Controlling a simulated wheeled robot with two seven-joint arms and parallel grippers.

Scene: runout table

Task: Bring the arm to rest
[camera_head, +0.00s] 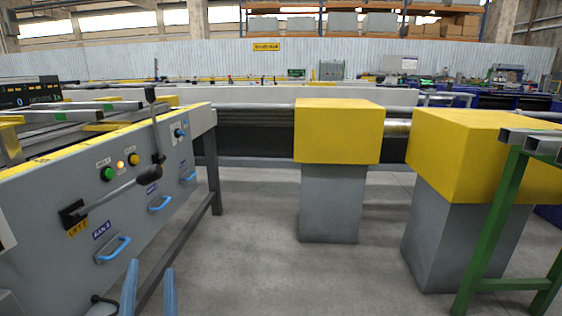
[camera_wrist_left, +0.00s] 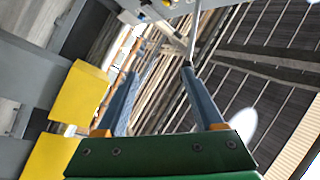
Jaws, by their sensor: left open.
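My left gripper (camera_head: 150,268) shows at the bottom of the head view as two blue-grey fingers, spread apart with nothing between them. In the left wrist view the same gripper (camera_wrist_left: 160,70) has its two fingers wide apart and empty, in front of a green mount (camera_wrist_left: 160,157). In the head view the fingers stand just right of the grey control panel (camera_head: 125,225), apart from its lowest blue handle (camera_head: 113,249) in the picture. The rest of the left arm is below the frame. My right gripper shows in neither view.
A lever with a dark knob (camera_head: 148,172) sticks out from the panel beside the LIFT label, and another lever (camera_head: 155,125) stands upright. Yellow-topped grey pedestals (camera_head: 330,205) stand ahead and right. A green frame (camera_head: 490,225) is at far right. Grey floor (camera_head: 260,270) between is clear.

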